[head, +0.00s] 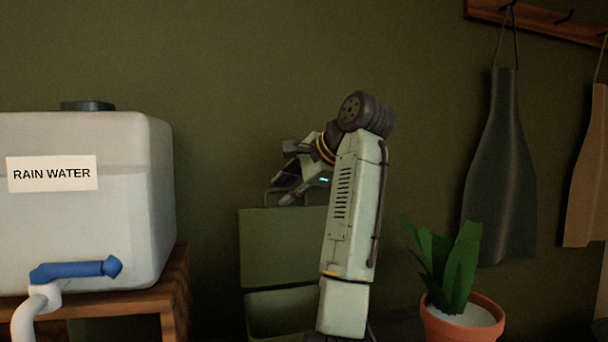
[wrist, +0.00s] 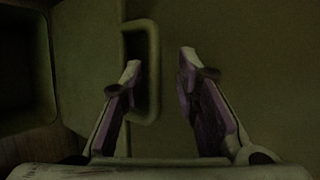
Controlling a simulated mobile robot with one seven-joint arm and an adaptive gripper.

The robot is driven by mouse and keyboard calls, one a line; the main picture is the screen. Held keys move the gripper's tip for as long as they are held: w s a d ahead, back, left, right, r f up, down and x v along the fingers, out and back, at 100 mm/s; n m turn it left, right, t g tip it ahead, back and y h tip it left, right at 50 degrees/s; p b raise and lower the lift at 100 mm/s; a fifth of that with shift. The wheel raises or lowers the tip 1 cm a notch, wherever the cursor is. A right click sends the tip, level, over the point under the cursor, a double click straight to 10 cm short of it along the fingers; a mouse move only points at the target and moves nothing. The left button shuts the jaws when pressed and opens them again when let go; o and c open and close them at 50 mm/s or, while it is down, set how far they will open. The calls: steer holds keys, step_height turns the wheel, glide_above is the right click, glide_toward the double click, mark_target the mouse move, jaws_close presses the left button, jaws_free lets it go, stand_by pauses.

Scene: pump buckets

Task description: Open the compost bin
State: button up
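The compost bin appears as a green box (head: 290,312) low in the middle of the head view, partly behind my arm. Its green lid (head: 270,248) stands raised behind the box opening, with a loop handle (head: 268,197) at its top edge. In the wrist view the handle (wrist: 153,75) lies between the fingers of my gripper (wrist: 160,75). The left finger overlaps the handle's loop and the right finger is apart from the bar. My gripper is open, with a clear gap. In the head view my gripper (head: 292,180) is at the handle.
A white rain water tank (head: 130,215) with a blue tap (head: 75,270) stands on a wooden stand (head: 178,295) at left. A potted plant (head: 462,315) is right of my arm. Aprons (head: 495,170) hang at right. The dark bin opening (wrist: 25,70) shows in the wrist view.

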steer(key=v, duration=1.1)
